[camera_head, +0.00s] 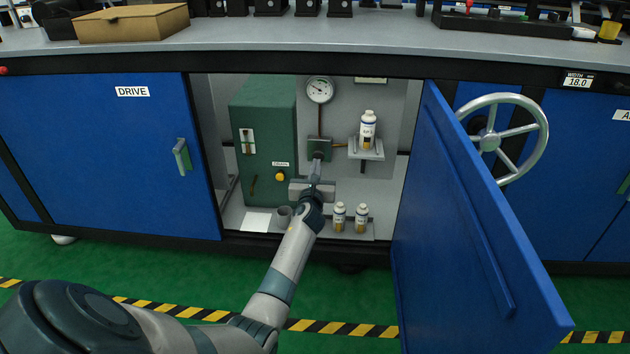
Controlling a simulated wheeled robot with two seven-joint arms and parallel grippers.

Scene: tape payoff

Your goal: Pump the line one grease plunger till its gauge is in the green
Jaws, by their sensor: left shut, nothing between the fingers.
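A round white gauge (320,90) is on the back wall of the open cabinet. Its needle and any green band are too small to read. A thin brown pipe (320,122) runs down from it to a small dark green block (319,144). My left gripper (317,162) reaches into the cabinet and is shut and empty. Its fingertips are at the lower front of the block; I cannot tell whether they touch. The plunger cannot be made out and may be hidden behind the gripper. My right gripper is not in view.
A blue door (470,230) stands open at right. A green housing (263,140) fills the cabinet's left. A bottle (368,130) stands on a small shelf (366,154). Two bottles (340,217) and a grey cup (284,214) stand on the cabinet floor. A handwheel (542,140) is beyond the door.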

